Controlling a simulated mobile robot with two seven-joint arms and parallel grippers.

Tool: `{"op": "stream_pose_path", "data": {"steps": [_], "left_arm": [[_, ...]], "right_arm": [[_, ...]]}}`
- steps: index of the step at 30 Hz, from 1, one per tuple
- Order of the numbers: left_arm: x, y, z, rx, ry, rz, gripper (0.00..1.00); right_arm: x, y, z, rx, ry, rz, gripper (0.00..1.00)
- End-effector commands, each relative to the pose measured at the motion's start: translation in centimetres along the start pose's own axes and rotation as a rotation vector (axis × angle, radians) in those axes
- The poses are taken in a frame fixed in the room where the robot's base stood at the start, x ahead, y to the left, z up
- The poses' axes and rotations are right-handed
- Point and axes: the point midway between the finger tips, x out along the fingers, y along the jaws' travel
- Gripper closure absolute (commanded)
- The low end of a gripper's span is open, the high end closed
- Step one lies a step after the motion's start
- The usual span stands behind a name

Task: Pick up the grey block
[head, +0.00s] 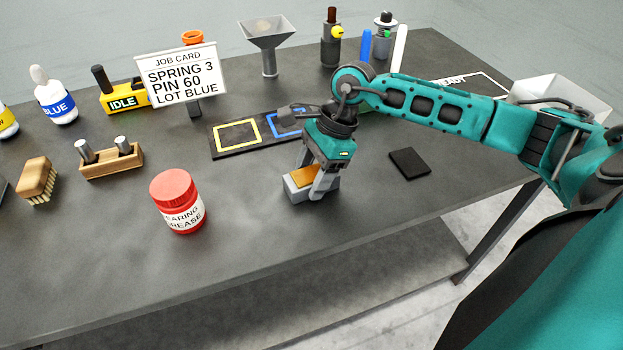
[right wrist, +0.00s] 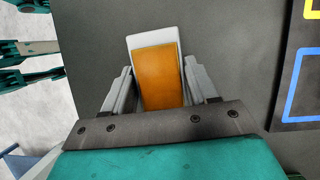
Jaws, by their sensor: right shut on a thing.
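The grey block (head: 297,191) is at the middle of the dark table, with an orange-brown patch on its top face. My right gripper (head: 313,184) comes down over it from above and is shut on it, one finger on each side. In the right wrist view the block (right wrist: 157,41) shows pale grey with the orange patch between the two fingers of my right gripper (right wrist: 160,92). The block appears to be at the table surface; I cannot tell whether it is lifted.
A red grease jar (head: 178,202) stands left of the block. Behind are a dark board with yellow and blue squares (head: 237,136) and a job card sign (head: 181,75). A black pad (head: 409,163) lies to the right. The table's front is clear.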

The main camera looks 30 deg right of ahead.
Motion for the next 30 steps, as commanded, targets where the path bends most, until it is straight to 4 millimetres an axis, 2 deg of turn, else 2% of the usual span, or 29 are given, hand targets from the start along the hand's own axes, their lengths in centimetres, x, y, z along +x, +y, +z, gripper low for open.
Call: {"op": "stream_pose_path", "data": {"steps": [1,13,23,26,30], "left_arm": [[0.0,0.0,0.0,0.000,0.000,0.000,0.00],[0.0,0.0,-0.1,0.000,0.001,0.000,0.00],[0.0,0.0,-0.1,0.000,0.001,0.000,0.00],[0.0,0.0,-0.1,0.000,0.001,0.000,0.00],[0.0,0.0,-0.1,0.000,0.001,0.000,0.00]], "right_arm": [[0.0,0.0,0.0,0.000,0.000,0.000,0.56],[-0.1,-0.1,0.1,-0.001,-0.001,-0.003,0.93],[-0.5,-0.1,0.2,-0.001,-0.001,-0.003,0.93],[-1.3,-0.1,0.5,-0.002,-0.001,-0.005,0.93],[-3.2,-0.1,1.3,-0.003,-0.001,-0.006,0.93]]}}
